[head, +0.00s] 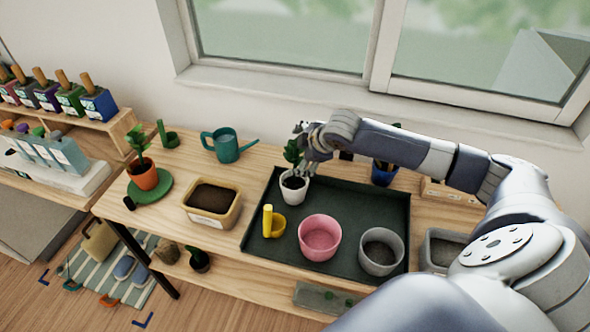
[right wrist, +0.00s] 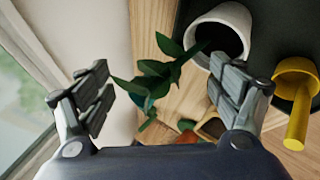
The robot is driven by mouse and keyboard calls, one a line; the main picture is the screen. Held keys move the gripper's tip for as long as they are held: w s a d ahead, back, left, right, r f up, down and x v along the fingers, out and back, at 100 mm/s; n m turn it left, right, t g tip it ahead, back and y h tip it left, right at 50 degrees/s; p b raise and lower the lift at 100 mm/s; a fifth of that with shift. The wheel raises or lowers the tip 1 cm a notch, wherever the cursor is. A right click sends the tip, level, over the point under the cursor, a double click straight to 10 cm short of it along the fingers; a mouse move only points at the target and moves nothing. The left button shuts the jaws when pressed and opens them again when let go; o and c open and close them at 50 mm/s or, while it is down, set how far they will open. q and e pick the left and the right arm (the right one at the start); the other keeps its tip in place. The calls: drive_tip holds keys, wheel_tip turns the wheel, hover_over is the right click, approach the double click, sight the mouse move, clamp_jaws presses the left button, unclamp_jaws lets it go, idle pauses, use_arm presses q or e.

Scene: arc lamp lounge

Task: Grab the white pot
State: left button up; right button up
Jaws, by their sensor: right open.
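The white pot (head: 294,191) holds dark soil and a green leafy plant (head: 292,153). It stands upright near the back left of the dark tray (head: 345,203). My right gripper (head: 305,155) is open above the pot, close to the plant, and partly covers it in the head view. In the right wrist view the white pot (right wrist: 237,14) shows at the top right, past the right finger. The plant's leaves (right wrist: 165,70) reach between the two open fingers. The fingers appear apart from the pot. My left gripper is not in view.
A blue pot (head: 384,174) stands behind the tray, under my right arm. A teal watering can (head: 226,146) and a soil-filled planter (head: 212,200) are left.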

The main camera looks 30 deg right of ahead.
drive_tip(key=shift+w+p+x, duration=0.2)
drive_tip(key=shift+p+x, duration=0.1)
drive_tip(key=shift+x, duration=1.5)
drive_tip(key=shift+r, duration=0.2)
drive_tip(key=shift+s, duration=0.1)
drive_tip(key=shift+c, duration=0.2)
drive_tip(key=shift+s+a, duration=0.1)
drive_tip(key=shift+s, duration=0.1)
drive_tip(key=c, duration=1.9)
drive_tip(key=shift+r, duration=0.1)
